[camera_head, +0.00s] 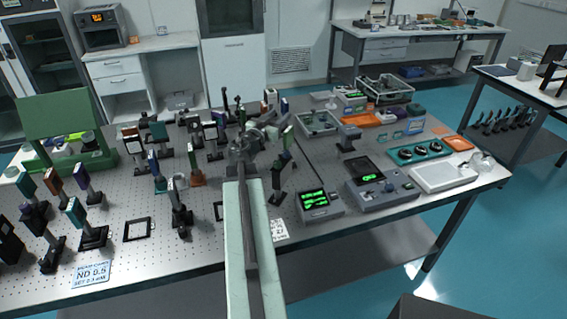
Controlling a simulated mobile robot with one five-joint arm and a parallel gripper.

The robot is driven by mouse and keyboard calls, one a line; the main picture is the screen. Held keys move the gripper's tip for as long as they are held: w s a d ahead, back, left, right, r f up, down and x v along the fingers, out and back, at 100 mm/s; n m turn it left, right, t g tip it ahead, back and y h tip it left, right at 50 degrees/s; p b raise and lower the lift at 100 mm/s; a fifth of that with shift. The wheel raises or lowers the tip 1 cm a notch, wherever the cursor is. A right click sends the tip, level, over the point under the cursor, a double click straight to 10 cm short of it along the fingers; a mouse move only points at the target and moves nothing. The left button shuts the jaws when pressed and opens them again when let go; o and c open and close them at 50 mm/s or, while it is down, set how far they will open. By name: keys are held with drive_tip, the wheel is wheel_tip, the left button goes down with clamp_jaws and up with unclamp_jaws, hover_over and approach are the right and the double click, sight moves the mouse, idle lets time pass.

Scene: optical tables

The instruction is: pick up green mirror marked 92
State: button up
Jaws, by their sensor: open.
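Several small optics on black posts stand on the perforated optical table (140,270). I cannot read a 92 on any of them, so I cannot tell which is the green mirror marked 92. Teal-green faces show on a mount at the front left (75,211), on a mount further back (158,130) and on one behind my arm's end (284,106). My gripper (262,132) is at the far end of my outstretched arm, above the middle of the table among the mounts. It is open and small in view; its fingers are hard to separate from the posts behind.
Mounts stand close around my gripper. A green stand (58,120) is at the left. A display box (318,202), a larger instrument (378,184) and a white tray (445,176) fill the right side. A card marked ND 0.5 (91,274) lies at the front left.

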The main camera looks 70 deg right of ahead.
drive_tip(key=b, duration=1.3)
approach(285, 142)
drive_tip(key=d, duration=0.5)
drive_tip(key=shift+s+d+f, duration=0.15)
drive_tip(key=shift+f, duration=0.05)
drive_tip(key=shift+d+f, duration=0.15)
drive_tip(key=shift+d, duration=0.1)
drive_tip(key=shift+s+d+r, duration=0.1)
drive_tip(key=shift+d+r, duration=0.25)
drive_tip(key=shift+d, duration=0.3)
drive_tip(key=d, duration=0.6)
drive_tip(key=shift+s, duration=0.3)
drive_tip(key=shift+a, duration=0.15)
clamp_jaws()
